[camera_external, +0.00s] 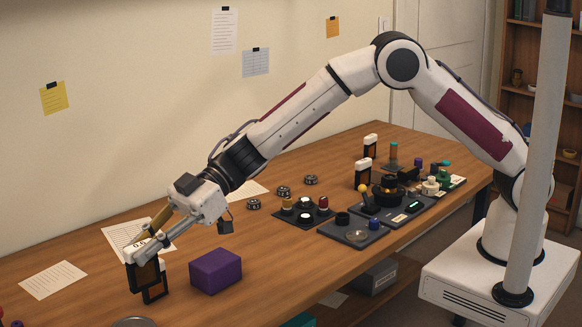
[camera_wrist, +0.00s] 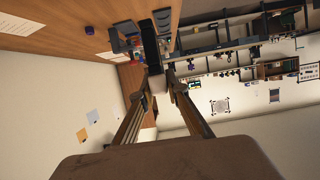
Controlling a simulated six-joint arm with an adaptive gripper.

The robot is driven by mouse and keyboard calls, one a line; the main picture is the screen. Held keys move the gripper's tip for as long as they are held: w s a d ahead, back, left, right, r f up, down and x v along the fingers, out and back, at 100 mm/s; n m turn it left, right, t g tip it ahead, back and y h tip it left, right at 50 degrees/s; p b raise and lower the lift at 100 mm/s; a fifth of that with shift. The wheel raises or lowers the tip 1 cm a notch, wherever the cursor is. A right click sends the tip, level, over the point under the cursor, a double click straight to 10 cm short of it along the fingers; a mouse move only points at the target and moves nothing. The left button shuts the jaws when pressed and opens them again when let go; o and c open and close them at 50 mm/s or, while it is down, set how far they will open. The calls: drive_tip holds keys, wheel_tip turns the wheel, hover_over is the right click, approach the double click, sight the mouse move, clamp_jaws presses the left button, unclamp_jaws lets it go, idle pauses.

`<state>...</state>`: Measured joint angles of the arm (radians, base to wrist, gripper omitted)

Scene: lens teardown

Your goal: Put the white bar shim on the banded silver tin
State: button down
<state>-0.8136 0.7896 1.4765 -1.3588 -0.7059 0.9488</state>
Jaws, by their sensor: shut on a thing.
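My gripper (camera_external: 146,246) reaches down at the front left of the table and is shut on a white-topped piece with a black frame, which I take as the white bar shim (camera_external: 150,290). The piece's black frame hangs below the fingers; whether it touches the table I cannot tell. In the wrist view, the fingers (camera_wrist: 160,80) close on the white part, with a black bar (camera_wrist: 150,45) beyond. A grey round rim (camera_external: 134,322), cut off by the bottom edge, may be the silver tin; its bands are not visible.
A purple box (camera_external: 215,271) stands just right of my gripper. Paper sheets (camera_external: 53,280) lie at left. Small dark round parts (camera_external: 283,190), black trays (camera_external: 355,232) and two similar white-topped black pieces (camera_external: 362,170) stand farther right.

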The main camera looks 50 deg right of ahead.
sight(158, 268)
drive_tip(key=shift+f, duration=3.1)
drive_tip(key=shift+f, duration=1.9)
drive_tip(key=shift+f, duration=0.1)
drive_tip(key=c, duration=2)
unclamp_jaws()
drive_tip(key=shift+v, duration=6.05)
